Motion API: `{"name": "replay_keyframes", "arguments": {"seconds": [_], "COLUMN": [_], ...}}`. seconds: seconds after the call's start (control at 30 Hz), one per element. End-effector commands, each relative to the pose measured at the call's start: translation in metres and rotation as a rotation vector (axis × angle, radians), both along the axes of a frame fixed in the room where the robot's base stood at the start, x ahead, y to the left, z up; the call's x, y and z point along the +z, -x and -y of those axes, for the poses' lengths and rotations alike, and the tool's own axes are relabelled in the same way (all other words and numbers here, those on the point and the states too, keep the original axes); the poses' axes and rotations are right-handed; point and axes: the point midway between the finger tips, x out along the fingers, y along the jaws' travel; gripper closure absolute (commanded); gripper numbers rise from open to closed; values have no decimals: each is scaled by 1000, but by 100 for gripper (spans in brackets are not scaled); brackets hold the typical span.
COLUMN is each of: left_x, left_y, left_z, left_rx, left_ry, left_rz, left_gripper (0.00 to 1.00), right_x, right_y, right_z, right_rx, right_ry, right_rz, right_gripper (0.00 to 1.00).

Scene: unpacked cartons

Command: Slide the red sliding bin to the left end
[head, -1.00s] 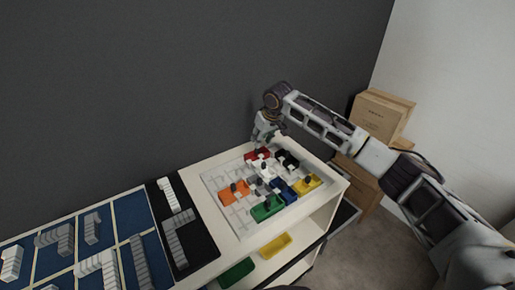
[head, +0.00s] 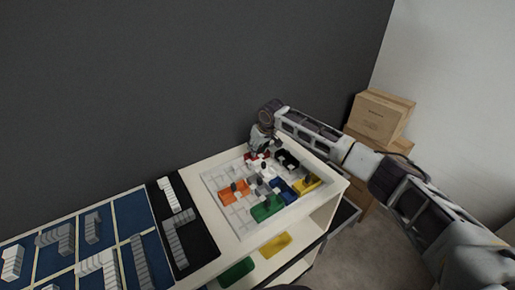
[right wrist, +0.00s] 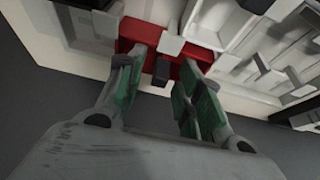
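The red sliding bin (head: 252,157) sits at the back of the white tray (head: 240,215), partly hidden by my right gripper (head: 261,147). In the right wrist view the red bin (right wrist: 144,33) lies just beyond the fingertips. Its dark handle (right wrist: 161,72) shows between the two green-padded fingers of the right gripper (right wrist: 158,75). The fingers stand apart, with gaps on both sides of the handle, so they are open and not closed on it. My left gripper is in neither view.
The tray also holds orange (head: 233,190), green (head: 267,207), blue (head: 283,191), yellow (head: 306,184) and black (head: 287,159) bins with white pieces among them. A dark wall stands close behind. Cardboard boxes (head: 381,115) stand at the right.

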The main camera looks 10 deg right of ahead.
Motion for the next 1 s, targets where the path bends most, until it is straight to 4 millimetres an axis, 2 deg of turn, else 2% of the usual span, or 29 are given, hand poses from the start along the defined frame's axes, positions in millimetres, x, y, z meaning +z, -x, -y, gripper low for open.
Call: {"name": "replay_keyframes", "arguments": {"seconds": [0.07,0.3,0.73,1.0], "left_x": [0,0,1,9], "left_y": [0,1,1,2], "left_z": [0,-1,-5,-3], "left_rx": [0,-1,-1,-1], "left_ry": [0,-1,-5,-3], "left_rz": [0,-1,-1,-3], "left_gripper": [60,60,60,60], "right_x": [0,0,0,1], "right_y": [0,0,0,2], "right_z": [0,0,-2,-21], "right_rx": [0,0,0,2], "right_ry": [0,0,0,-2], "right_rz": [0,0,-1,-2], "right_gripper": [68,99,100,100]}}
